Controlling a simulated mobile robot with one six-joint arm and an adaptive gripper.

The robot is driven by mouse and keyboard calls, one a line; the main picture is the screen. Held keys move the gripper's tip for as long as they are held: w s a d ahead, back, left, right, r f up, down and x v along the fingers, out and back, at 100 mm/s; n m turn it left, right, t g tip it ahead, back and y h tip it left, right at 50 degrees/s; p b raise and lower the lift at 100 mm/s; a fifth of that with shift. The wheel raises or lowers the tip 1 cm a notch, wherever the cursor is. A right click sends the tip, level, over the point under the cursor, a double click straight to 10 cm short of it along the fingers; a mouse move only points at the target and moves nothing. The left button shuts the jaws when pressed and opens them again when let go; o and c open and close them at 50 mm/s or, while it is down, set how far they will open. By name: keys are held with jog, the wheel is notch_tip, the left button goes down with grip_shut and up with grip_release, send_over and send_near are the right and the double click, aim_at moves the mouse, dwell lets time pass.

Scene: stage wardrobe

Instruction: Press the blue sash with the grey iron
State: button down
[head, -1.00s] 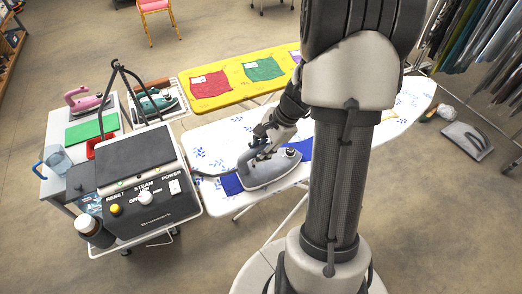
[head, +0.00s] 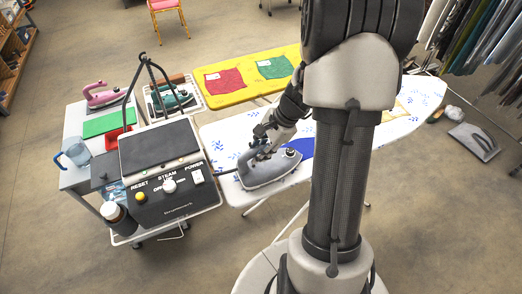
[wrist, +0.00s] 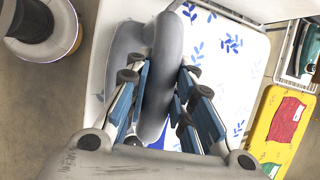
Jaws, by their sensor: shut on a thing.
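The grey iron (head: 270,172) sits flat on the white, blue-patterned ironing board (head: 222,140), near its left end, nose to the right. My gripper (head: 262,145) is shut on its handle; in the wrist view my gripper (wrist: 160,76) has a finger on each side of the grey handle (wrist: 166,60). The blue sash (head: 301,147) lies on the board, showing beyond the iron's nose. The rest is hidden by the iron and my arm. A sliver of blue also shows beside the fingers in the wrist view.
A steam station (head: 165,180) stands close left of the board. Behind it are a pink iron (head: 103,95), a teal iron (head: 172,97) and a jug (head: 73,152). A yellow board (head: 240,92) with red and green cloths stands behind. Clothes hang at right.

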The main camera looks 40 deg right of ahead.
aim_at(255, 148)
jog(key=shift+w+a+r+p, duration=0.1)
jog(key=shift+a+r+p, duration=0.15)
jog(key=shift+a, duration=0.25)
jog(key=r, duration=0.1)
jog(key=r+p, duration=0.1)
jog(key=shift+d+r+p, duration=0.2)
jog(key=shift+r+p, duration=0.1)
jog(key=shift+r, duration=0.05)
jog(key=shift+r+p, duration=2.3)
jog(key=shift+r, duration=0.3)
jog(key=shift+f, duration=0.15)
jog(key=f+b, duration=0.1)
jog(key=w+f+b, duration=0.1)
jog(key=f, duration=0.1)
jog(key=f+b, duration=0.1)
jog(key=shift+w+d+f, duration=0.25)
jog(key=shift+f, duration=0.05)
jog(key=shift+r, duration=0.1)
